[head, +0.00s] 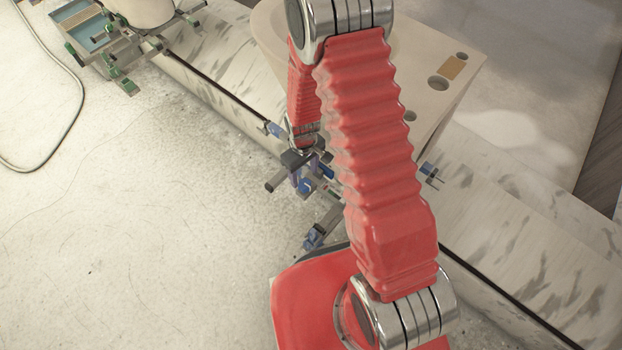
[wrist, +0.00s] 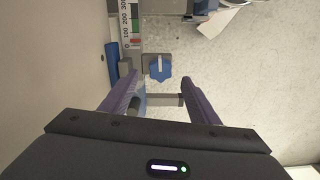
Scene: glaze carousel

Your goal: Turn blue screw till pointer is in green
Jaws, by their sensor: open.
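In the wrist view the blue screw (wrist: 159,70) has a pale bar across its head and sits against a grey bracket. My gripper (wrist: 160,84) is open, with one purple finger on each side of and short of the screw; neither finger visibly touches it. The gauge scale (wrist: 127,27) is at the top left, numbered 0 to 300, with a green band (wrist: 136,20) and some red near its 0 end. I cannot make out the pointer clearly. In the head view my gripper (head: 304,180) is down beside the carousel's rail, and blue parts show near its fingers.
In the wrist view a blue bar (wrist: 111,62) stands left of the gauge, and a grey rod (wrist: 165,100) lies between the fingers. White paper (wrist: 222,18) is at the top right. In the head view a cable (head: 60,150) lies on the open floor at left.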

